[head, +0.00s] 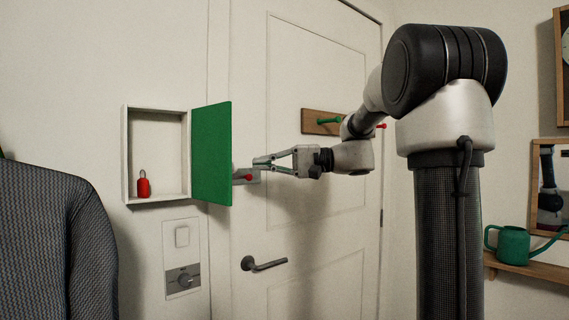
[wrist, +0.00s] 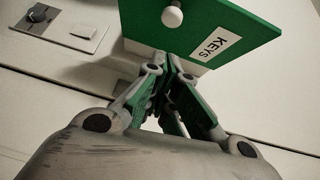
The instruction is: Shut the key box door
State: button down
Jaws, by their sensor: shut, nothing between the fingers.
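The key box (head: 156,198) is a white wall box with its front open. A red padlock (head: 144,187) stands inside it at the lower left. Its green door (head: 211,153) stands swung open at the box's right side.
A white room door (head: 300,215) with a dark lever handle (head: 262,264) is behind my arm. A peg rail (head: 318,121) hangs on it. A switch and dial plate (head: 182,258) is below the box. A dark chair back (head: 55,240) fills the lower left.

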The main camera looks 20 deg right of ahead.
jog(key=shift+s+a+f, duration=0.1)
jog(key=shift+s+a, duration=0.15)
jog(key=shift+a, duration=0.4)
jog(key=shift+s+a, duration=0.3)
jog(key=shift+a, duration=0.3)
jog(key=shift+s+a+f, duration=0.1)
jog(key=shift+s+a, duration=0.15)
jog(key=shift+a, duration=0.4)
